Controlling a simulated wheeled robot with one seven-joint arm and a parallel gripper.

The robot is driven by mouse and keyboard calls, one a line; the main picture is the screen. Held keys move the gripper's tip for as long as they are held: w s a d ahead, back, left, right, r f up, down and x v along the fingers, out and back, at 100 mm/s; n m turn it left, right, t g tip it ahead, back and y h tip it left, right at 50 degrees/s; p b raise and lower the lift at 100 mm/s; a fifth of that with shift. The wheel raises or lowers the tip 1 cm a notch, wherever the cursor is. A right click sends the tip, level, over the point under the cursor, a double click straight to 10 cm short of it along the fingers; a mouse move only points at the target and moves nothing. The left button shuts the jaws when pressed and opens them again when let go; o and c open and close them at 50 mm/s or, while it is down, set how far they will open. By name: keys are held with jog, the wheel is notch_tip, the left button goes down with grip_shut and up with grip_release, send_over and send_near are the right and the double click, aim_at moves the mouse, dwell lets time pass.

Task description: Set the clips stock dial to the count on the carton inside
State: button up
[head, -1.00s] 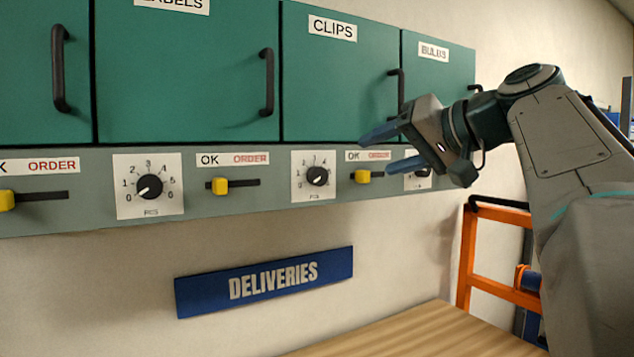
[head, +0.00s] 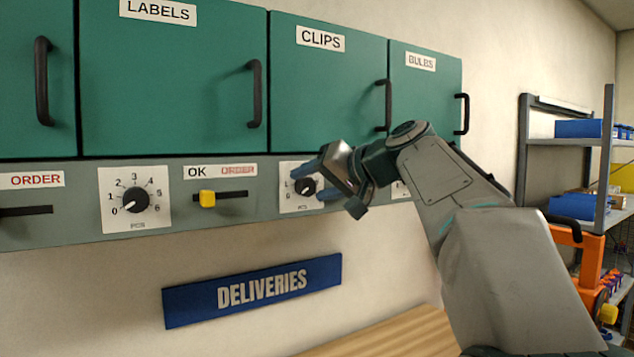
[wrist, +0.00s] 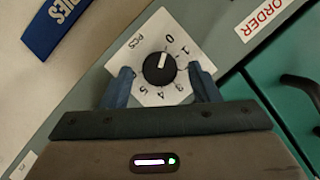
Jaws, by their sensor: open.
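The clips stock dial (head: 306,187) is a black knob on a white plate under the green cabinet door labelled CLIPS (head: 330,75). That door is shut, and no carton shows. My gripper (head: 318,178) is open at the dial and covers part of its plate in the head view. In the wrist view the two blue fingers of my gripper (wrist: 165,78) stand on either side of the knob (wrist: 158,68), with gaps between. The knob's white mark points near 0. Contact with the plate is unclear.
The labels dial (head: 135,200) and a yellow slider (head: 207,198) sit left on the same grey strip. The BULBS door (head: 425,90) is shut. A blue DELIVERIES sign (head: 252,290) hangs below, above a wooden surface (head: 385,335). A shelf rack (head: 570,150) stands at right.

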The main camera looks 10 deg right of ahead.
jog(key=c, duration=1)
jog(key=shift+o, duration=0.2)
jog(key=m, duration=0.1)
jog(key=m+y+b, duration=0.1)
jog(key=shift+d+f+m+y, duration=0.15)
jog(key=shift+f+m+y, duration=0.1)
jog(key=shift+m+y, duration=0.05)
jog(key=m, duration=0.1)
jog(key=m+y+b, duration=0.1)
jog(key=m+b, duration=0.1)
jog(key=shift+f+m+t+y, duration=0.25)
jog(key=shift+m+t+y, duration=0.05)
jog(key=shift+m+t, duration=0.1)
jog(key=m+t+y+b, duration=0.1)
jog(key=m+b, duration=0.1)
jog(key=m, duration=0.2)
jog(key=shift+f, duration=0.2)
jog(key=shift+f+m+t+b, duration=0.1)
jog(key=shift+m+t+b, duration=0.65)
jog(key=shift+m, duration=0.95)
